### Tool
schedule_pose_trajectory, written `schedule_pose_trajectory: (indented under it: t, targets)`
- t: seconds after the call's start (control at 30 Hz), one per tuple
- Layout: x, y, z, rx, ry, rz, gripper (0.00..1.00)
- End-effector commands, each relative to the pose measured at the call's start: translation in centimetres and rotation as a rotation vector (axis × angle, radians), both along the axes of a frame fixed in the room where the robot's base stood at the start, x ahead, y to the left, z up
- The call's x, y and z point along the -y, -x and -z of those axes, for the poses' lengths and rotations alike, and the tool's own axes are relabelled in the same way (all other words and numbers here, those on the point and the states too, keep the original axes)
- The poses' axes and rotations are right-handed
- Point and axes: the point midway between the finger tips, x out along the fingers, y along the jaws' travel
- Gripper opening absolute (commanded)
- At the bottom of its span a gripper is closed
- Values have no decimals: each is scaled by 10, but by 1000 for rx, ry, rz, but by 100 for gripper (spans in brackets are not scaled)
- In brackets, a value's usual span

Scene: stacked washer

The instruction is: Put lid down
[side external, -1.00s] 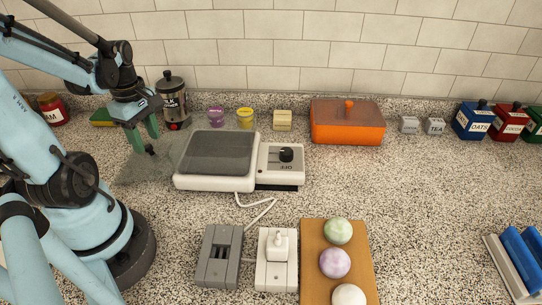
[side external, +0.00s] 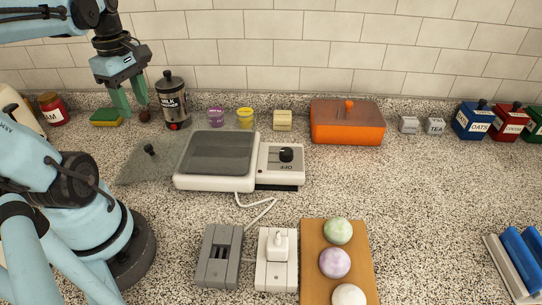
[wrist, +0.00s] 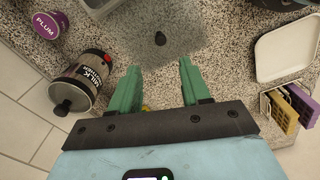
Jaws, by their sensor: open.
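The lid (side external: 140,165) is a grey, see-through sheet with a black knob (side external: 149,150). It lies on the speckled counter to the left of the white appliance (side external: 205,183), and its right part reaches close to the appliance. In the wrist view the lid (wrist: 185,30) and its knob (wrist: 160,39) are ahead of the fingertips. My gripper (side external: 130,108) has green fingers, spread and empty, above and behind the lid, near the back of the counter. The spread fingers also show in the wrist view (wrist: 159,75), clear of the knob.
A milk canister (side external: 172,103) stands just right of my gripper. A sponge (side external: 106,117) and a red jam jar (side external: 53,109) are to the left. An orange dish (side external: 346,130) stands behind the appliance to the right. The counter's right middle is clear.

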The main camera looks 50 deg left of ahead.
Motion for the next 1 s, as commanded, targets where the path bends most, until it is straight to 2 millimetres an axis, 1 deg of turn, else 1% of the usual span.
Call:
schedule_pose_trajectory:
  t: [0.1, 0.2, 0.37, 0.47, 0.57, 0.67, 0.7, 0.77, 0.8, 0.87, 0.9, 1.0]
  targets:
    - [0, 0, -15, 0, 0, 0, 47]
    - [0, 0, -25, 0, 0, 0, 47]
    - [0, 0, -34, 0, -1, 3, 47]
    - [5, -6, -33, 13, -14, 70, 47]
    - [18, -24, -26, 52, -59, 266, 47]
    - [42, -50, -14, 115, -136, 587, 47]
    - [54, -61, -9, 143, -174, 734, 47]
    - [74, -76, -3, 186, -237, 955, 47]
    - [87, -85, 1, 214, -280, 1098, 47]
    - [108, -96, 6, 254, -348, 1300, 47]
    - [121, -102, 9, 277, -391, 1424, 47]
    - [151, -112, 14, 330, -493, 1680, 47]
